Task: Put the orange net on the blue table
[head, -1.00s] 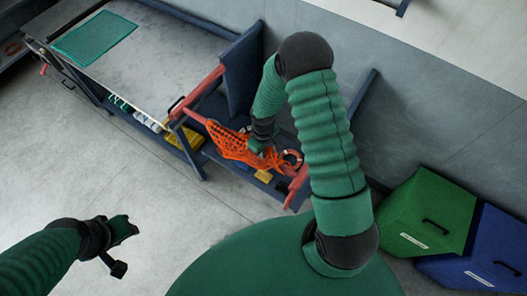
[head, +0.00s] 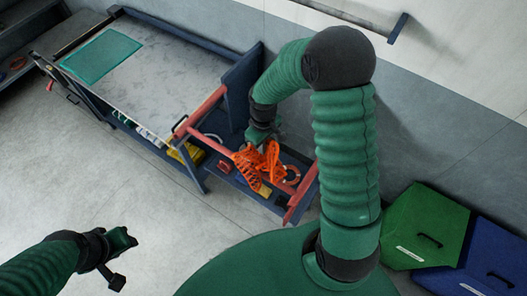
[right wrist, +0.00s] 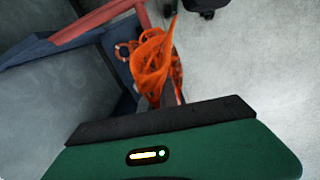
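The orange net (head: 250,168) hangs bunched from my right gripper (head: 262,137), over the lower blue tray section at the table's right end. In the right wrist view the net (right wrist: 152,65) hangs just beyond the edge of my gripper body; the fingertips are hidden there. The right gripper appears shut on the net's upper part. The table (head: 165,75) has a dark blue frame and a grey top, and stands left of the net. My left gripper (head: 122,238) is empty over the floor at lower left; its finger opening is unclear.
A green mat (head: 101,55) lies at the table's far left; the rest of its top is clear. Red rails (head: 205,108) and a blue upright panel (head: 241,85) stand between net and tabletop. A ring buoy (head: 292,176) lies in the tray. Green (head: 425,222) and blue (head: 495,250) boxes stand right.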

